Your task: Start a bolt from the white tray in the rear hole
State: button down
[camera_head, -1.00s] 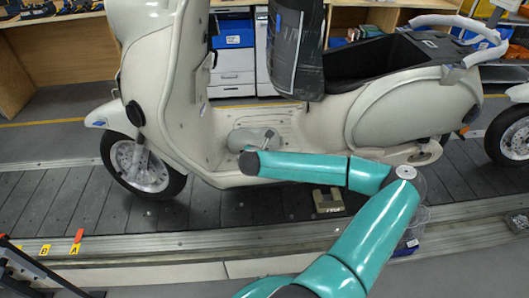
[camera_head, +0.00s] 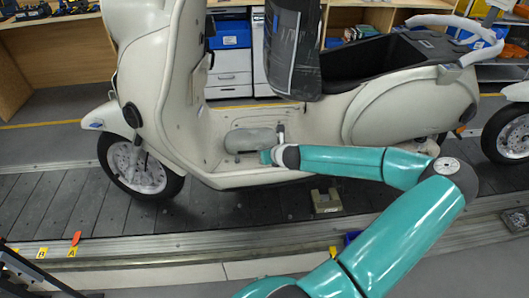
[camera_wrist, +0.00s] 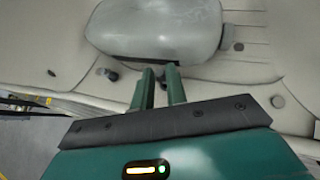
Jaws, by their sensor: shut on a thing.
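The cream scooter (camera_head: 390,100) stands on the slat conveyor, with a grey rounded part (camera_head: 248,140) on its footboard. My gripper (camera_head: 266,157) is low over the footboard at that part's right front edge. In the wrist view my gripper (camera_wrist: 158,70) has its two green fingers close together just below the same grey part (camera_wrist: 160,28). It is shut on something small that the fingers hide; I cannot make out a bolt. I cannot identify the white tray.
An olive support block (camera_head: 326,201) sits on the conveyor (camera_head: 240,206) below. Another scooter's wheel (camera_head: 506,135) is at the right.

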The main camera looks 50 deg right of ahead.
jog(key=shift+s+d+n+y, duration=0.1)
jog(key=shift+d+n+y, duration=0.1)
jog(key=shift+n+y, duration=1.25)
jog(key=shift+s+d+n+y, duration=0.1)
jog(key=shift+d+n+y, duration=0.1)
jog(key=shift+n+y, duration=1.25)
jog(key=shift+f, duration=0.4)
jog(key=shift+s+a+m+t+h, duration=0.1)
jog(key=shift+a+m+t+h, duration=0.1)
jog(key=shift+m+h, duration=0.55)
jog(key=shift+a+m+t+h, duration=0.1)
jog(key=shift+m+t+h, duration=0.1)
jog(key=shift+m+h, duration=0.5)
jog(key=shift+a+f+h, duration=0.1)
jog(key=shift+h, duration=0.15)
jog(key=shift+m, duration=0.25)
jog(key=shift+a+m+h, duration=0.15)
jog(key=shift+m+h, duration=0.95)
jog(key=shift+h, duration=0.2)
jog(key=shift+g, duration=0.3)
